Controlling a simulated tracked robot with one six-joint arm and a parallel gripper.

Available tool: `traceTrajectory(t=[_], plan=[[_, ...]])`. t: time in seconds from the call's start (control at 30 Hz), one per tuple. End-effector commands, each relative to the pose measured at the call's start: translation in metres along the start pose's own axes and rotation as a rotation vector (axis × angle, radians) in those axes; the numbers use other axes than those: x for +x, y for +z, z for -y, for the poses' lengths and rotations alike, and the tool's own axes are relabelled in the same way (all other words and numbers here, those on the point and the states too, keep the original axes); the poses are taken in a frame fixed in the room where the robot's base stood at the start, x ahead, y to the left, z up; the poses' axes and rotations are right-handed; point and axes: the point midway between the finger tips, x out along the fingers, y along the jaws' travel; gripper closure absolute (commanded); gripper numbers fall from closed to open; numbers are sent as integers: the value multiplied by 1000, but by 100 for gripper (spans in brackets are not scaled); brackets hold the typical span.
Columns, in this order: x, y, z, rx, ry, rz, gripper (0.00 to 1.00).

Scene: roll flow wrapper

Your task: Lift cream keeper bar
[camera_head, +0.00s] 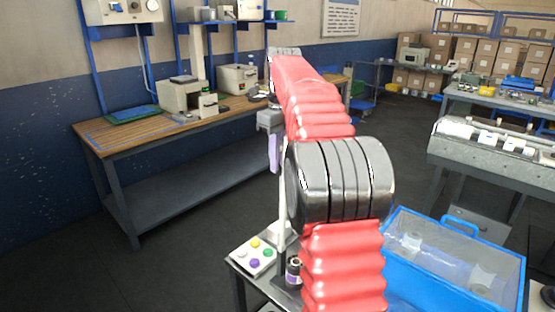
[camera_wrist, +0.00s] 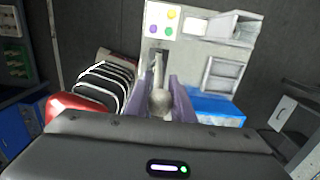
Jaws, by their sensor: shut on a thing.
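My gripper (camera_wrist: 163,88) has purple fingers closed on the sides of a pale, round-ended piece, which I take as the cream keeper bar (camera_wrist: 160,101). In the wrist view its rounded end faces the camera, and a narrow pale part runs away from it between the fingers. In the head view a purple finger of my gripper (camera_head: 274,153) hangs beyond my red arm, above the small machine table. A pale upright strip stands below it; I cannot tell there whether it is the bar or a fixed post. My arm hides much of the table.
A panel with coloured buttons (camera_head: 255,257) sits on the table; it also shows in the wrist view (camera_wrist: 163,20). A dark spool-like item (camera_head: 294,270) stands beside it. A blue case with a clear lid (camera_head: 452,262) is at right. A wooden workbench (camera_head: 125,142) stands behind left.

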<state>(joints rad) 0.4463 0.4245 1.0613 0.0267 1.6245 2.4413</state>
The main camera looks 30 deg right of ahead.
Motion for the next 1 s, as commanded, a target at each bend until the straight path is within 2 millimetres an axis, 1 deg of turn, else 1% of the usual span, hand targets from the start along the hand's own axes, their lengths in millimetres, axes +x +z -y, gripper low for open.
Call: traceTrajectory(t=[0.03, 0.23, 0.27, 0.5, 0.53, 0.83, 1.0], plan=[[7, -1, 1, 1, 7, -12, 100], [7, 0, 0, -1, 7, -12, 100], [7, 0, 0, -2, 7, -12, 78], [4, 2, -2, -4, 3, -7, 61], [4, 2, -2, -5, 3, -6, 59], [1, 2, -2, -6, 1, -3, 59], [-9, 3, -2, -6, 0, -2, 59]])
